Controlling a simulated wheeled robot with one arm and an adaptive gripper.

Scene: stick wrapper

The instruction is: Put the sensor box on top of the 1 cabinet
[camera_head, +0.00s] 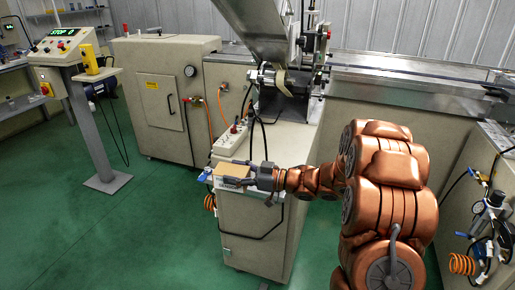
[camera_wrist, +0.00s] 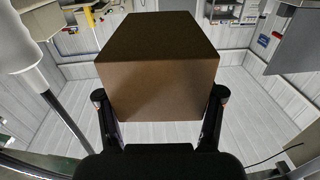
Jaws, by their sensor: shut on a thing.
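My gripper (camera_head: 254,177) is shut on a brown box (camera_head: 232,170), which I take to be the sensor box. In the wrist view the box (camera_wrist: 158,85) fills the space between the two fingers, one pressed on each side. In the head view the box is over the near end of a beige cabinet (camera_head: 248,232); whether it touches that top or hangs above it I cannot tell. Another beige cabinet (camera_head: 163,112) with a gauge stands behind to the left. No "1" label is readable on either.
A white-and-red switch box (camera_head: 231,138) and a machine with a roller (camera_head: 284,85) sit on the near cabinet. A control pedestal (camera_head: 63,45) stands at the left. Green floor (camera_head: 150,230) is clear at the front left. A cabinet with hoses (camera_head: 490,215) is at the right.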

